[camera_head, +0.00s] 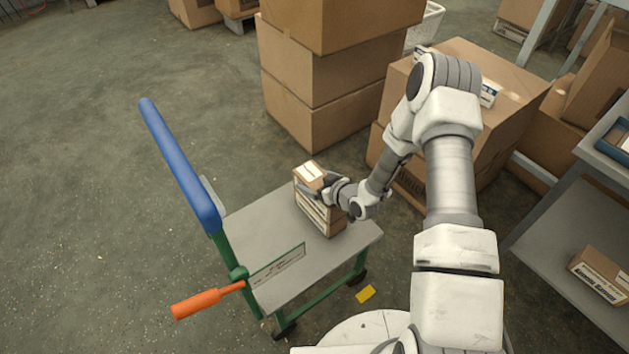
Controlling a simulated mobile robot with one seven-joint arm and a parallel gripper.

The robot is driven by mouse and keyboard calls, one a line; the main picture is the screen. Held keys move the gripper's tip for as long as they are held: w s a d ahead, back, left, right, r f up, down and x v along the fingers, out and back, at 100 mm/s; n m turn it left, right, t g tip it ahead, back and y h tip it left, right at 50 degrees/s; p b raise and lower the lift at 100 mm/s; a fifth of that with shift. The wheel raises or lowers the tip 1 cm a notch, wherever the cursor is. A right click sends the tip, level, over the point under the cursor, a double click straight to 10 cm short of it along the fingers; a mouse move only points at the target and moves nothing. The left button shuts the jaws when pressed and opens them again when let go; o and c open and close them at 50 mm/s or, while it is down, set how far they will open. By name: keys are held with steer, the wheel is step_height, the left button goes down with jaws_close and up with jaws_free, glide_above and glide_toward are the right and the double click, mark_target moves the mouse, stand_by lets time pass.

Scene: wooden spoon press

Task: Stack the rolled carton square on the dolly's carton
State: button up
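The dolly (255,235) has a grey flat deck on a green frame. On the right part of its deck, a small brown carton (310,173) with a white label on top stands at or on a lower carton body (334,228) with white printed labels on its side. The seam between them is partly hidden, so I cannot tell whether they sit square. My gripper (317,189) reaches in from the right, with dark fingers against the upper carton. The far finger is hidden, so I cannot tell whether it grips the carton.
The dolly has a blue handle (180,165) at its left and an orange lever (208,299). Tall stacked boxes (325,75) and large cartons (455,75) stand behind. A grey shelf (570,250) holds a carton (603,272) at right. Floor at left is clear.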

steer(key=shift+r, duration=0.1)
steer(key=shift+r, duration=0.1)
steer(key=shift+s+d+r+p, duration=0.2)
steer(key=shift+p, duration=0.15)
steer(key=p+v, duration=0.2)
steer(key=v, duration=0.9)
steer(key=shift+r+p, duration=0.1)
steer(key=shift+p, duration=0.25)
steer(key=d+r+m+g+h, duration=0.1)
steer(key=d+r+h, duration=0.35)
steer(key=r, duration=0.65)
steer(key=d+r+m+g+h, duration=0.1)
steer(key=d+r+h, duration=0.3)
steer(key=r, duration=0.8)
steer(key=s+a+r+m, duration=0.1)
steer(key=s+r, duration=0.3)
steer(key=s, duration=0.3)
steer(key=s+a+r+m+g+y, duration=0.1)
steer(key=s+r+m, duration=0.1)
steer(key=s+r, duration=0.3)
steer(key=s+a+r+m+g, duration=0.1)
steer(key=s+r, duration=0.3)
steer(key=s, duration=0.7)
steer(key=shift+r+m+y, duration=0.25)
steer(key=shift+r+m, duration=0.05)
steer(key=shift+m, duration=0.2)
